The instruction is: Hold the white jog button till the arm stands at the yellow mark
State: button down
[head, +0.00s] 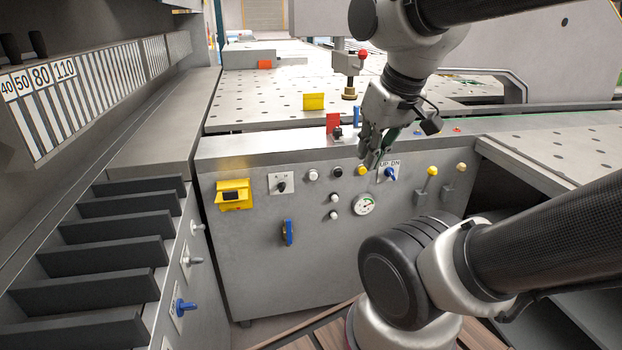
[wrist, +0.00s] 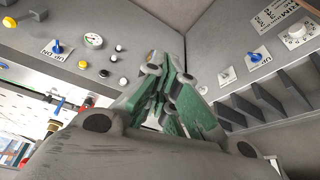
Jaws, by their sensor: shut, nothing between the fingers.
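The grey panel front (head: 290,245) carries a white button (head: 312,175) beside a black and a yellow button, and two smaller white buttons (head: 333,198) left of the gauge. No readable label tells which is the jog button. In the wrist view the larger white button (wrist: 123,81) shows left of my fingers. My gripper (head: 372,160) is shut and empty, in front of the panel near the yellow button; contact cannot be told. A post with a brass foot (head: 349,91) and red ball hangs over the perforated table. A yellow block (head: 314,101) stands to its left.
A blue UP/DN switch (head: 391,174) sits right of my fingers, above the gauge (head: 364,204). A slotted rack (head: 110,255) borders the left.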

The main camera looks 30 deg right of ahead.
jog(key=w+a+f+m+t+y, duration=0.1)
jog(key=w+a+f+t, duration=0.15)
jog(key=w, duration=0.65)
jog(key=w+a+f+t+y, duration=0.15)
jog(key=w+a, duration=0.25)
jog(key=w, duration=0.6)
jog(key=m+h, duration=0.5)
jog(key=h, duration=0.7)
send_near(313, 176)
notch_tip(313, 176, down, 4)
jog(key=s, duration=0.3)
jog(key=s+d+h, duration=0.1)
jog(key=s+d+f+h, duration=0.1)
jog(key=s+f+h, duration=0.1)
jog(key=s, duration=0.1)
jog(key=shift+d+g, duration=0.4)
jog(key=shift+w+d, duration=0.4)
jog(key=shift+w, duration=1)
jog(key=shift+w+d, duration=0.4)
jog(key=shift+w, duration=1.05)
jog(key=shift+w+d, duration=0.4)
jog(key=shift+w, duration=1)
jog(key=shift+w, duration=0.15)
